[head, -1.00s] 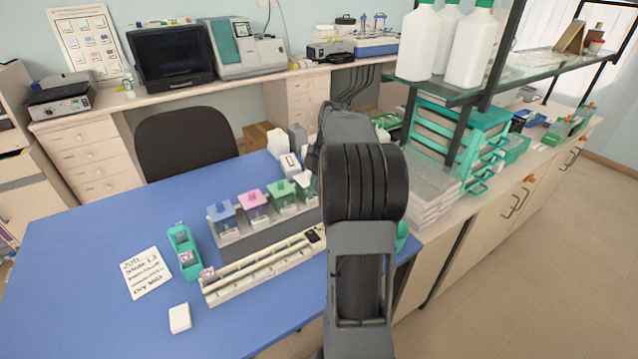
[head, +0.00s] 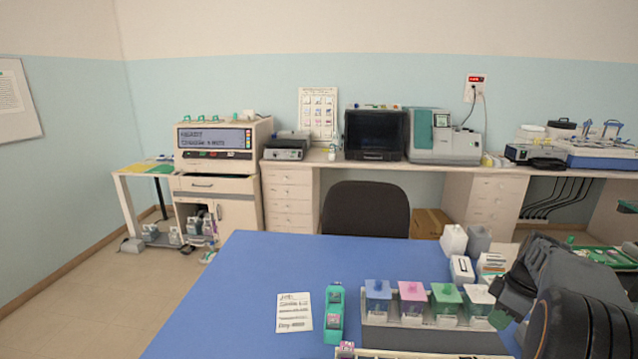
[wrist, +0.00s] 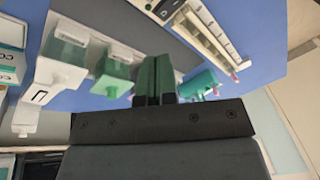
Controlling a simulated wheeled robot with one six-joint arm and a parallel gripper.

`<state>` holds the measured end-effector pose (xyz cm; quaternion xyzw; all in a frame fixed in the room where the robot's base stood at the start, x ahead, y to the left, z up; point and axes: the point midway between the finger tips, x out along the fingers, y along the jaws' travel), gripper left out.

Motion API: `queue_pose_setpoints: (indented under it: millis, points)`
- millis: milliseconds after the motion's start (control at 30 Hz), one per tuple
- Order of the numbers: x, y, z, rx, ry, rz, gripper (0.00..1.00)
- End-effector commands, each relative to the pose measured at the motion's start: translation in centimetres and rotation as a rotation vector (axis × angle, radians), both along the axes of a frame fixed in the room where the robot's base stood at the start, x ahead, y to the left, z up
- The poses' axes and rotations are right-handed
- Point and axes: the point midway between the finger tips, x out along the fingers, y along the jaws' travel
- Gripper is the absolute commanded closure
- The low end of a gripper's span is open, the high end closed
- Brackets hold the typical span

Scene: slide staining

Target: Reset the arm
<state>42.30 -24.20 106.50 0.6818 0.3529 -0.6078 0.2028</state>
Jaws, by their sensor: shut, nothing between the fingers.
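My gripper (wrist: 156,80) shows in the wrist view with its two green-tipped fingers together and nothing between them. It hangs above the blue table, near the staining jars. In the head view my dark arm fills the lower right corner, and a green fingertip (head: 500,319) shows beside the jars. A row of jars stands in a grey rack (head: 440,340): a blue jar (head: 378,298), a pink jar (head: 412,300), a green jar (head: 446,302) and a pale jar (head: 478,303). The green jar also shows in the wrist view (wrist: 113,75).
The blue table (head: 240,290) holds a handwritten note (head: 294,312) and a teal slide holder (head: 334,314). White bottles (head: 453,240) and boxes stand at its back right. A dark chair (head: 365,208) is behind it. The table's left part is clear.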

Motion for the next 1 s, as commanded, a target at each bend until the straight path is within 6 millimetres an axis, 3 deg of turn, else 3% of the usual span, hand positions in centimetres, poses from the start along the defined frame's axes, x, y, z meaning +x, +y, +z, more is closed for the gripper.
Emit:
queue_pose_setpoints:
  millis: [167,300,433,567,700,833,1000]
  points:
    - [-2.0,3.6,-1.0,-0.080,0.084,-0.488,1.00]
    - [-4.0,8.8,-0.9,-0.138,0.070,-0.808,1.00]
    - [-6.7,14.4,-0.7,-0.149,-0.004,-1.009,1.00]
    - [-9.3,18.7,-0.7,-0.131,-0.085,-1.036,1.00]
    - [-11.4,21.6,-0.4,-0.115,-0.152,-0.938,1.00]
    - [-12.0,23.4,0.6,-0.089,-0.204,-0.872,1.00]
    - [-12.0,23.9,1.2,-0.077,-0.227,-0.846,1.00]
